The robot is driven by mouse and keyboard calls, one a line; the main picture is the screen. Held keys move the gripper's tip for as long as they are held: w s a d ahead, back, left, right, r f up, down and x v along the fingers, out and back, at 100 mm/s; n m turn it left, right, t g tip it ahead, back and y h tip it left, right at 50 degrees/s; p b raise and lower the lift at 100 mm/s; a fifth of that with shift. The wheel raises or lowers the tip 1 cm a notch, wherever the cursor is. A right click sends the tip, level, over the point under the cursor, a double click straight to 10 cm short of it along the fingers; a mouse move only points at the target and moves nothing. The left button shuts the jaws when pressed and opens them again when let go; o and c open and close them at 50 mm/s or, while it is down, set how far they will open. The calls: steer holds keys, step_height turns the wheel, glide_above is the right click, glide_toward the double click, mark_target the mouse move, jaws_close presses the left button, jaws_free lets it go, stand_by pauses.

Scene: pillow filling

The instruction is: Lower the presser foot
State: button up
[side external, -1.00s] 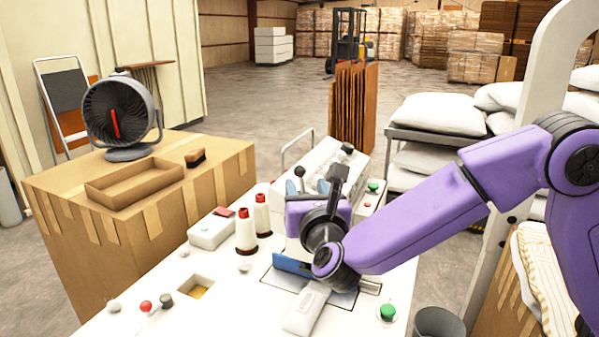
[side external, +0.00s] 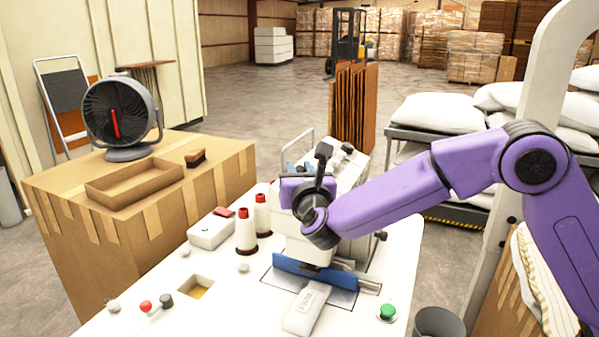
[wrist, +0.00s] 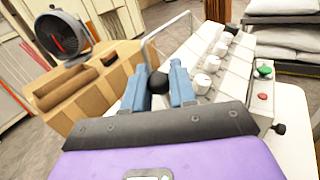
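The white sewing machine (side external: 385,245) stands on the white worktable. In the wrist view, a round black knob (wrist: 157,83) shows between the two blue fingers of my gripper (wrist: 160,90). The fingers stand apart, one on each side of the knob. I cannot tell whether they touch it. In the side view, my gripper (side external: 298,167) is at the machine's head, with blue fingertips showing past my purple wrist, which hides the knob there. A blue plate (side external: 300,270) lies low by the sewing area. The presser foot itself is hidden or too small to make out.
A green button (side external: 387,311) is at the table's right. A cardboard box (side external: 130,215) bearing a fan (side external: 122,112) stands at the left.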

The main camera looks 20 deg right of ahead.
jaws_close()
steer(key=shift+s, duration=0.1)
steer(key=m+t, duration=0.1)
steer(key=s+d+m, duration=0.1)
steer(key=m, duration=0.1)
steer(key=shift+d+t+h, duration=0.1)
steer(key=shift+t+h, duration=0.2)
steer(key=shift+t, duration=0.1)
steer(key=shift+s+d+f+m+t+h, duration=0.1)
steer(key=shift+s+d+m+t+h, duration=0.2)
steer(key=shift+m, duration=0.35)
steer(key=shift+s+d+f+m+t+h, duration=0.1)
steer(key=shift+m+h, duration=0.25)
steer(key=shift+m, duration=0.35)
steer(key=shift+s+d+f+m+t+h, duration=0.1)
steer(key=shift+s+m+t+h, duration=0.2)
steer(key=shift+m, duration=0.35)
steer(key=shift+w, duration=0.1)
steer(key=o, duration=0.7)
jaws_free()
